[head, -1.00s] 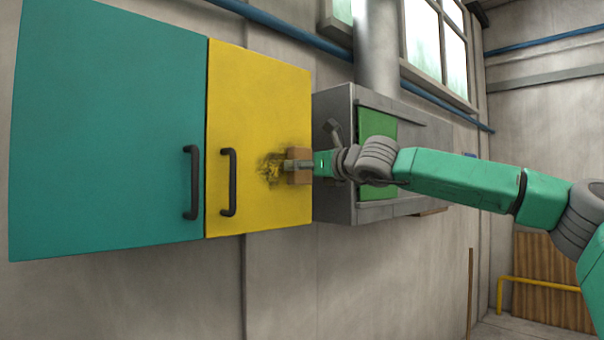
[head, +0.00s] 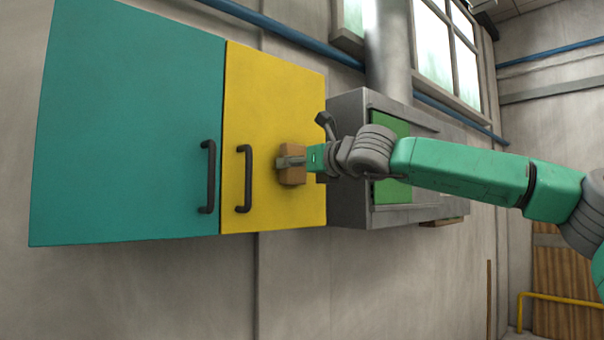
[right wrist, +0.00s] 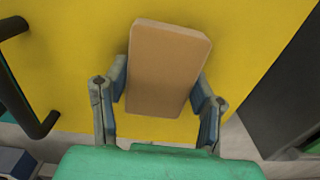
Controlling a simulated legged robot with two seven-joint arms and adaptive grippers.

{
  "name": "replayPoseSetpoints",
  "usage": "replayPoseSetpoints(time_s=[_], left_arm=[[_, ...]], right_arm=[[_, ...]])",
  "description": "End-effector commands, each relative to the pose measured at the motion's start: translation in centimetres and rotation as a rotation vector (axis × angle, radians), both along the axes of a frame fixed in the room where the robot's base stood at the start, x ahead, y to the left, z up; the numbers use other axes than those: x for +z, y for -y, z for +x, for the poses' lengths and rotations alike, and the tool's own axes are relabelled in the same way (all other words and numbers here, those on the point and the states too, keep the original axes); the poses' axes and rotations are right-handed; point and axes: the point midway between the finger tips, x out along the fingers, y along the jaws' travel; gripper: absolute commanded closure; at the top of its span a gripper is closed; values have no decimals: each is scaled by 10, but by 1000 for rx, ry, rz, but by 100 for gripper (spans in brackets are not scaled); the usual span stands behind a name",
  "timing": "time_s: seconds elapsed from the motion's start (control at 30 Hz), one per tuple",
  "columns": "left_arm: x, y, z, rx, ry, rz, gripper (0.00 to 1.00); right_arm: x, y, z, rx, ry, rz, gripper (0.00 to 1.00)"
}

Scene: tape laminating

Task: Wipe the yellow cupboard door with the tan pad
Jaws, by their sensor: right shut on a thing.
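The yellow cupboard door (head: 275,95) is closed, with a black handle (head: 245,180) near its left edge. It also fills the background of the right wrist view (right wrist: 75,65). My right gripper (head: 290,162) is shut on the tan pad (head: 292,177), in front of the door's lower right part. In the right wrist view the pad (right wrist: 165,65) stands between the two fingers (right wrist: 162,88), its broad side showing. I cannot tell whether the pad touches the door. No dark smudge shows on the visible yellow surface. My left gripper is not in view.
A teal cupboard door (head: 130,120) with a black handle (head: 207,177) adjoins on the left. A grey metal box (head: 350,150) with a green panel (head: 388,135) is mounted close on the right, behind my right arm. Blue pipes run along the wall above.

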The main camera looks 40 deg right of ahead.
Motion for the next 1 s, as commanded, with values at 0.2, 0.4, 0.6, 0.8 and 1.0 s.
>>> replayPoseSetpoints(time_s=[0.2,0.4,0.6,0.8,1.0], left_arm=[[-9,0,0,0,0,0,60],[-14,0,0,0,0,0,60],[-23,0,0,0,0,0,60],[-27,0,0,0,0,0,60],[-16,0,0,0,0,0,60]], right_arm=[[0,-14,-1,0,1,-1,81],[0,-24,-1,1,1,-3,81],[-1,-42,-1,1,0,-3,81],[0,-53,-1,0,0,-2,81],[13,-52,-1,0,1,-2,81]])
